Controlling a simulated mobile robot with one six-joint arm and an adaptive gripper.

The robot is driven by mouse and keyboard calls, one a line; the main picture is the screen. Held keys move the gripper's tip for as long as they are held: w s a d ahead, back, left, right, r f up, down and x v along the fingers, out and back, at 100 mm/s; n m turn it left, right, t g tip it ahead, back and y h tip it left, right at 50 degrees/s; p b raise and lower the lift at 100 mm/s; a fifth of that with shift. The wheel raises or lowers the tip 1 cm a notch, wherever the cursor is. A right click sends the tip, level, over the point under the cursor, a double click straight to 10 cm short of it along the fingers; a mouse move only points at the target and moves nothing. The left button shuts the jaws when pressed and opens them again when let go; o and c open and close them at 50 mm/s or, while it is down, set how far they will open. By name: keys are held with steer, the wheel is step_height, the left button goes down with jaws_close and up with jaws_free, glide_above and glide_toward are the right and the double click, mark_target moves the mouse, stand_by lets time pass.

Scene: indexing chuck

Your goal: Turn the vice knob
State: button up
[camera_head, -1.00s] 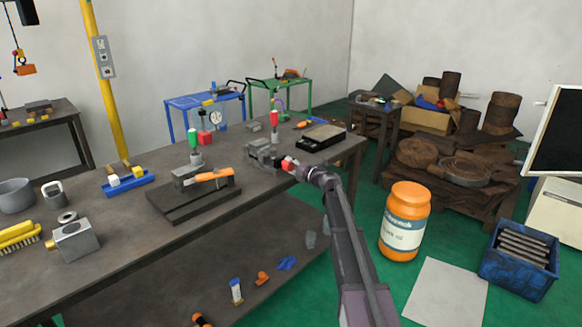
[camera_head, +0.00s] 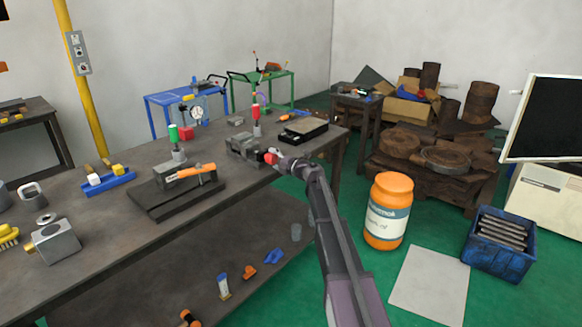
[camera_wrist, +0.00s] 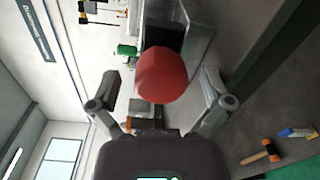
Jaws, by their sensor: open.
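The grey vice (camera_head: 243,147) sits near the bench's front edge in the head view. Its red knob (camera_head: 270,158) faces my gripper (camera_head: 275,159), whose fingers are too small to make out there. In the wrist view the faceted red knob (camera_wrist: 163,75) is large and central, with part of the grey vice body (camera_wrist: 197,35) behind it. My gripper (camera_wrist: 160,92) is open, one finger left and one right of the knob, with visible gaps on both sides. I cannot tell how deep the knob lies between the fingers.
The bench (camera_head: 120,225) also carries a black scale (camera_head: 303,130), a red-topped stand (camera_head: 256,118) and a dark plate (camera_head: 175,195) with an orange-handled tool. An orange jar (camera_head: 388,210) and a blue crate (camera_head: 512,243) stand on the floor to the right.

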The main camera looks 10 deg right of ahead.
steer(key=shift+n, duration=0.3)
